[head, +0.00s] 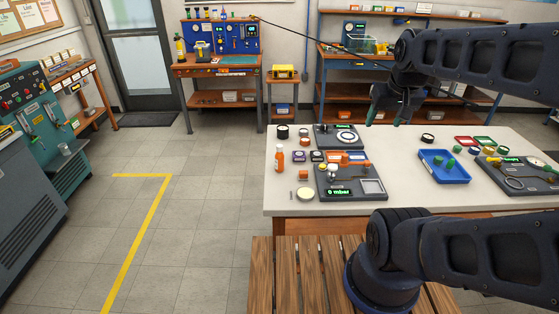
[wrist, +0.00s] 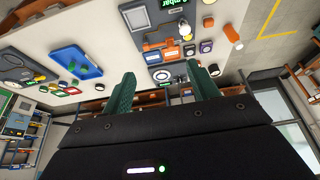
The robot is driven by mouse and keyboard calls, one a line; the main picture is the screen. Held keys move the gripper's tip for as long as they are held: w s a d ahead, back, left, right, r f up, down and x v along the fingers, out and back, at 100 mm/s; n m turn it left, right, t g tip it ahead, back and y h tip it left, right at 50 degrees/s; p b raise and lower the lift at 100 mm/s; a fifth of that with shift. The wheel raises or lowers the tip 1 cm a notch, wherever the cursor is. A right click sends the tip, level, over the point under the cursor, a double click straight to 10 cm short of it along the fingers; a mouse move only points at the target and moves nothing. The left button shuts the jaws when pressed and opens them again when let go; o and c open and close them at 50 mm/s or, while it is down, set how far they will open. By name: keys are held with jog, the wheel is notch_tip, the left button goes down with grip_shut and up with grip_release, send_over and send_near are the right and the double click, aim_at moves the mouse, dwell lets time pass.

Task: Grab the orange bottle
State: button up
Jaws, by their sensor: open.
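The orange bottle (head: 279,158) stands upright near the left edge of the white-topped table (head: 460,142). In the wrist view the orange bottle (wrist: 232,34) is at the upper right, beyond the fingers. My gripper (head: 386,115) is above the far part of the table, to the right of the bottle and well apart from it. In the wrist view, its green fingers (wrist: 161,82) are spread with nothing between them.
A dark testbench unit (head: 345,193) with orange parts stands right of the bottle. Small dark-topped pots and a black round cap (head: 283,131) are near it. A blue tray (head: 444,166) lies farther right. A wooden slatted surface (head: 318,270) is in front.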

jog(key=shift+w, duration=0.1)
jog(key=m+g, duration=0.5)
jog(key=m, duration=1.5)
send_over(280, 157)
jog(key=w, duration=0.1)
jog(key=f, duration=1.2)
jog(key=d+f, duration=0.1)
jog(key=f, duration=0.5)
jog(key=shift+w+a+f+m, duration=0.15)
jog(key=shift+a+f+m, duration=0.35)
jog(key=shift+f, duration=0.1)
jog(key=shift+w+f, duration=0.15)
jog(key=shift+f, duration=5.15)
